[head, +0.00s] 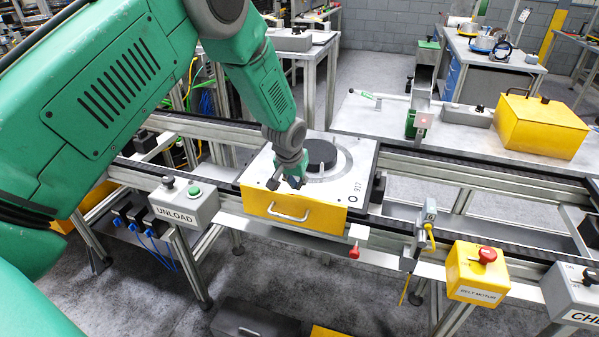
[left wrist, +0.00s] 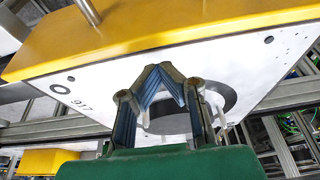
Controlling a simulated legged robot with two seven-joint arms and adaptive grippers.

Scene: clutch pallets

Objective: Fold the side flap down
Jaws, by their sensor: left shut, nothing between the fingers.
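A pallet with a white top plate (head: 350,160) marked 917 sits on the conveyor. Its yellow front side panel (head: 275,207) has a metal handle (head: 290,212) and stands about vertical. I cannot tell for sure whether this panel is the side flap. The yellow panel also shows along the top of the left wrist view (left wrist: 180,30). A dark round disc (head: 318,153) lies on the plate, partly behind my gripper. My left gripper (head: 284,184) is over the plate's front left part, with its fingertips together (left wrist: 160,68) and empty. My right gripper is not in view.
The conveyor rail (head: 480,178) runs left to right. An UNLOAD button box (head: 185,204) stands front left, a yellow belt motor box (head: 478,272) front right. Behind are a grey table (head: 370,120) and a yellow case (head: 540,125).

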